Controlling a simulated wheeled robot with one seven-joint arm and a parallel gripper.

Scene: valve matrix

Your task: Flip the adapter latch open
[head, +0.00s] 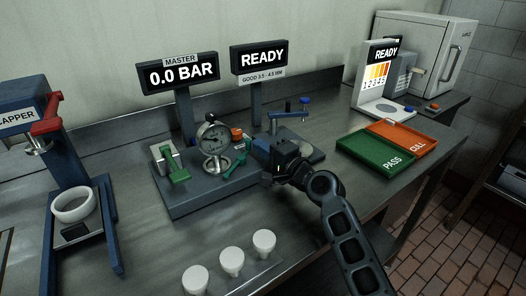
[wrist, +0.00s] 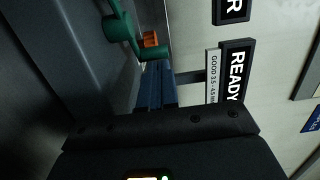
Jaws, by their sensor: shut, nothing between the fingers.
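A grey-blue fixture base (head: 195,203) on the bench carries a round gauge (head: 213,137) in its middle. A green lever (head: 177,172) lies beside a pale block at the left of the fixture. A second green lever (head: 235,166) slants up at the right of the gauge; a green lever also shows near the top of the wrist view (wrist: 120,28). I cannot tell by sight which is the adapter latch. My gripper (head: 272,172) is shut and empty, just right of the second lever and apart from it as far as I can see. Its fingertips are hard to make out.
The displays read 0.0 BAR (head: 181,76) and READY (head: 262,58). A blue-handled stand (head: 290,118) is behind my gripper. Green (head: 375,158) and orange (head: 408,138) trays lie to the right. Several white cups (head: 231,261) stand in front; a capper (head: 75,170) stands left.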

